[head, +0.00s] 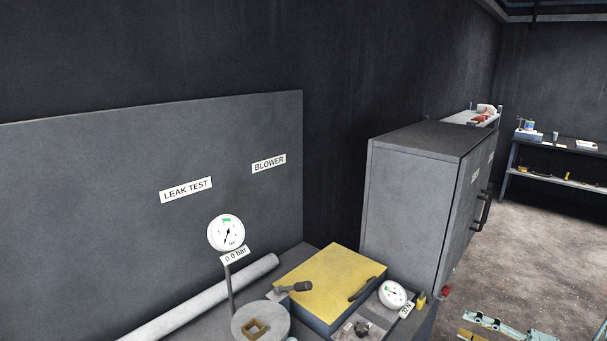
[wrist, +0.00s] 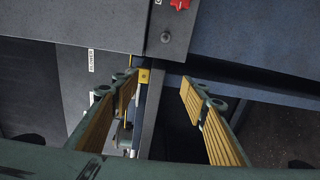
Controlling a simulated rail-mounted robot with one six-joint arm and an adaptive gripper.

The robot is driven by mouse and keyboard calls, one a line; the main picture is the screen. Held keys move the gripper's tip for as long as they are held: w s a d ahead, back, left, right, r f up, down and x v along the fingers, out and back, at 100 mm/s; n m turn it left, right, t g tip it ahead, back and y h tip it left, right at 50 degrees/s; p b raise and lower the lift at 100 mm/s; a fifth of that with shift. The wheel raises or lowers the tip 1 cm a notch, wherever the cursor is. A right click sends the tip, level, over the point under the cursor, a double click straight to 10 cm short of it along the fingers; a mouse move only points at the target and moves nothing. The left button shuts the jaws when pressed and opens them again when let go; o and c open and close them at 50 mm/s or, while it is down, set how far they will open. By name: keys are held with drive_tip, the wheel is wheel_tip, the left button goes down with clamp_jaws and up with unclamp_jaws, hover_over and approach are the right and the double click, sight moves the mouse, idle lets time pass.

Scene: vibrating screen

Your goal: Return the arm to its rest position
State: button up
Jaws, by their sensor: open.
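My gripper (wrist: 160,95) shows in the wrist view with its two ribbed, tan-padded fingers spread apart. Nothing is between the pads, so it is open and empty. Beyond the fingertips are dark panel edges and a small yellow part (wrist: 144,76).
In the head view, a bench carries a yellow-topped box (head: 330,280), a gauge on a stem (head: 226,233), a second gauge (head: 392,294) and a grey pipe (head: 200,300). A grey cabinet (head: 410,200) stands right of them. A red knob (wrist: 180,4) is near the wrist view's top. Open floor (head: 530,250) lies at right.

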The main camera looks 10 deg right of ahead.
drive_tip(key=a+r+n+g+b, duration=0.1)
drive_tip(key=a+r+n+g, duration=1.1)
drive_tip(key=a+r+n, duration=1.15)
drive_tip(key=s+a+r+n+g+h, duration=0.1)
drive_tip(key=s+a+r, duration=0.25)
drive_tip(key=a, duration=0.25)
drive_tip(key=s+a+r+n+g+h, duration=0.1)
drive_tip(key=s+a+r+n, duration=0.1)
drive_tip(key=a+r, duration=0.25)
drive_tip(key=s+a+r+n+h, duration=0.1)
drive_tip(key=s+a+r, duration=0.25)
drive_tip(key=a, duration=0.25)
drive_tip(key=s+a+r+n+t+h, duration=0.1)
drive_tip(key=s+a+r+n+h, duration=0.1)
drive_tip(key=s+n, duration=0.4)
drive_tip(key=s+a+r+n+t+h+b, duration=0.1)
drive_tip(key=s+a+r+n+h, duration=0.1)
drive_tip(key=s+n, duration=0.4)
drive_tip(key=s+a+r+n+t+h+b, duration=0.1)
drive_tip(key=s+a+r+n+t+h, duration=0.1)
drive_tip(key=s+n, duration=0.4)
drive_tip(key=shift+s+a+r+h, duration=0.5)
drive_tip(key=shift+s+r+h, duration=0.65)
drive_tip(key=shift+s, duration=0.95)
drive_tip(key=shift+r+n, duration=0.15)
drive_tip(key=shift+n, duration=0.1)
